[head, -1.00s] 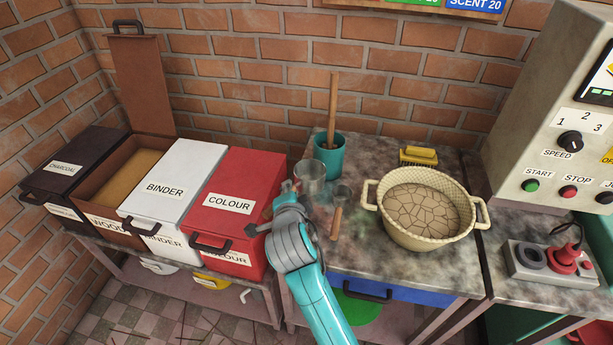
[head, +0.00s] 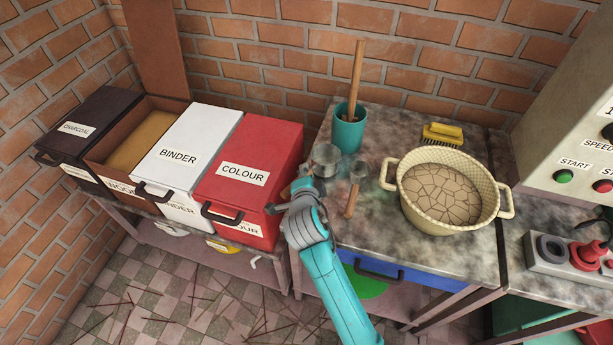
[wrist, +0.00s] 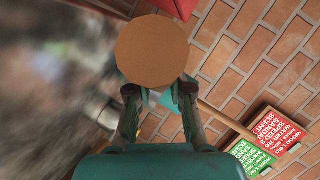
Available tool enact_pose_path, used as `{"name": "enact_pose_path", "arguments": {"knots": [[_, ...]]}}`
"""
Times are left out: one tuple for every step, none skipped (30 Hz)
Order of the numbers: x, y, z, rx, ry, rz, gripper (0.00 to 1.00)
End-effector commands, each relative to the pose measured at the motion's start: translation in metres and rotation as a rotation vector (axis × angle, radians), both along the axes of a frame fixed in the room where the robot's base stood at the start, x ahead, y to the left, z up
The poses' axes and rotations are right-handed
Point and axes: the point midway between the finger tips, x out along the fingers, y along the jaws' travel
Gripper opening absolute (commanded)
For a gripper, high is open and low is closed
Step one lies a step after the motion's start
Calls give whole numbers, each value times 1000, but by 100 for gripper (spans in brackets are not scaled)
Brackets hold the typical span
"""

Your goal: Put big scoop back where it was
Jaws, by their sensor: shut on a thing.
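The big scoop has a grey metal cup (head: 325,160) and a wooden handle. My gripper (head: 299,186) is shut on this handle, at the left end of the worktop near the red colour box. In the wrist view the round brown end of the scoop's handle (wrist: 152,50) shows between the fingers of my gripper (wrist: 158,92). The cup points away from my gripper, in front of the teal pot (head: 347,130). I cannot tell whether the cup touches the worktop. A smaller scoop (head: 354,188) with a wooden handle lies on the worktop just to the right.
The teal pot holds a wooden stick. A cream basket (head: 407,205) with cracked brown contents stands to the right, with a yellow brush (head: 442,134) behind it. The red colour box (head: 252,165) stands close on the left. The worktop (head: 385,240) is bare in front.

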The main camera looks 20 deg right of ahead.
Motion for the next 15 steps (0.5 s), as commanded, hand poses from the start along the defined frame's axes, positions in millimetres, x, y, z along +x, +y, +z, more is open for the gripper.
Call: {"name": "enact_pose_path", "arguments": {"knots": [[0, 0, -7, -1, 2, 0, 0], [0, 0, -10, -1, 1, 0, 0], [0, 0, -12, -1, -1, 1, 0], [0, 0, -13, -1, -1, 0, 0], [0, 0, -13, -2, -2, 0, 0], [0, 0, -13, -1, -2, 0, 0], [0, 0, -12, -1, -2, 0, 0], [0, 0, -12, -1, -2, 0, 0], [0, 0, -12, -1, -2, 0, 0], [0, 0, -12, -1, -2, 0, 0], [0, 0, -13, -1, -1, 0, 0], [0, 0, -13, -1, -1, 0, 0], [0, 0, -14, -1, -1, 0, 0], [0, 0, -15, 0, 0, 0, 25], [0, 0, -15, 0, 0, 0, 35]]}}
